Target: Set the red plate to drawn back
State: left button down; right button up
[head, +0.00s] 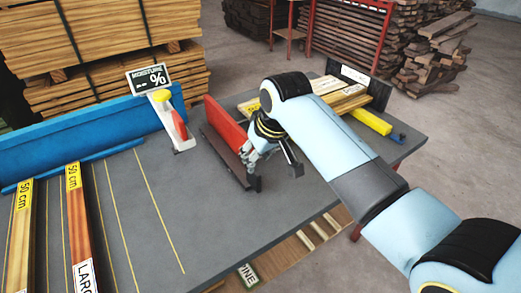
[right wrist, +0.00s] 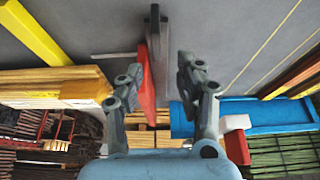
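The red plate (head: 226,123) stands upright on the grey table, with a dark strip (head: 222,158) along its foot. My right gripper (head: 270,170) is at the plate's near right end, fingers pointing down. In the right wrist view the red plate (right wrist: 148,88) shows between the fingers of my right gripper (right wrist: 162,65), nearer the left finger. A gap shows beside the right finger, so the gripper looks open. Whether the left finger touches the plate I cannot tell. My left gripper is not in view.
A blue fence (head: 80,140) runs along the table's back left. A moisture sign (head: 149,80) and a red-and-yellow tool (head: 170,118) stand left of the plate. Labelled boards (head: 77,225) lie at left. Boards (head: 345,95) and a yellow bar (head: 371,122) lie at right.

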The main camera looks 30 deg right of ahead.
jog(key=shift+v, duration=1.6)
jog(key=s+d+r+h, duration=0.1)
jog(key=s+d+r, duration=0.1)
jog(key=s, duration=1.1)
jog(key=s+d+r, duration=0.2)
jog(key=s+r, duration=0.1)
jog(key=s, duration=1)
notch_tip(320, 180, down, 39)
jog(key=s+d+g+b, duration=0.2)
jog(key=s+b, duration=0.1)
jog(key=b, duration=0.7)
jog(key=s+d+f+g+b, duration=0.1)
jog(key=s+f+b, duration=0.5)
jog(key=s+f, duration=1.1)
notch_tip(320, 180, down, 3)
jog(key=shift+s+f+m+g, duration=0.1)
jog(key=shift+s+m+g, duration=0.1)
jog(key=shift+m+g, duration=0.1)
